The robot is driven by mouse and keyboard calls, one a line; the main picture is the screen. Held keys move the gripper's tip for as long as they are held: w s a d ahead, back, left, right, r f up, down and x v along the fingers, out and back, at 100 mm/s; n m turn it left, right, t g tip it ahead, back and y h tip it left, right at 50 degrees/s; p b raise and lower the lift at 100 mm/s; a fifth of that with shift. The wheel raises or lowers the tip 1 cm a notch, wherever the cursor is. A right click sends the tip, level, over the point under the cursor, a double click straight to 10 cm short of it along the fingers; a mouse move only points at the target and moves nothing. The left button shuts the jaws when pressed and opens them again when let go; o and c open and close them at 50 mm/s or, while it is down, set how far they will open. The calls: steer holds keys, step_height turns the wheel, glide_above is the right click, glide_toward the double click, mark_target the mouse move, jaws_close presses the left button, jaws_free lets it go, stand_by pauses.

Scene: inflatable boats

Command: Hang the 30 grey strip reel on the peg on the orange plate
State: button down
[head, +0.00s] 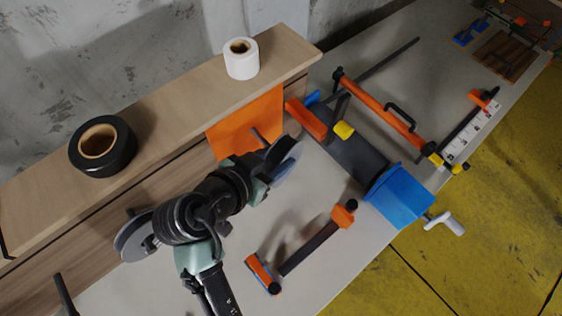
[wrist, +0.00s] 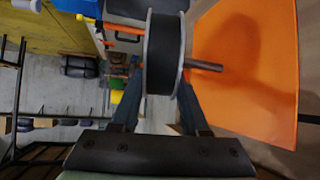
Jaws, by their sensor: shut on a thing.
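The grey strip reel (head: 287,160) is gripped at the end of my arm in the head view, in front of the orange plate. In the wrist view the reel (wrist: 165,55) has pale flanges and a dark winding, and stands between the fingers of my gripper (wrist: 160,85). The orange plate (head: 236,128) hangs on the front of the wooden ledge, and also shows in the wrist view (wrist: 255,65). The peg (head: 259,137) sticks out from the plate towards the reel. In the wrist view the peg (wrist: 205,66) lies beside the reel's plate-side flange; I cannot tell whether it enters the hole. No number is legible.
Black tape (head: 103,146) and a white roll (head: 241,58) stand on the ledge (head: 180,80). Another grey reel (head: 135,236) is at the ledge's front, left of my arm. A blue vice (head: 398,195), a long orange clamp (head: 375,105) and a smaller clamp (head: 310,248) lie on the bench.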

steer(key=shift+w+a+f+b, duration=0.15)
steer(key=shift+w+a+b, duration=0.2)
steer(key=shift+w+a, duration=0.45)
steer(key=shift+w+a+f+b, duration=0.15)
steer(key=shift+w+a+b, duration=0.3)
steer(key=shift+w, duration=0.6)
steer(key=shift+a, duration=0.1)
steer(key=shift+c, duration=1.6)
jaws_free()
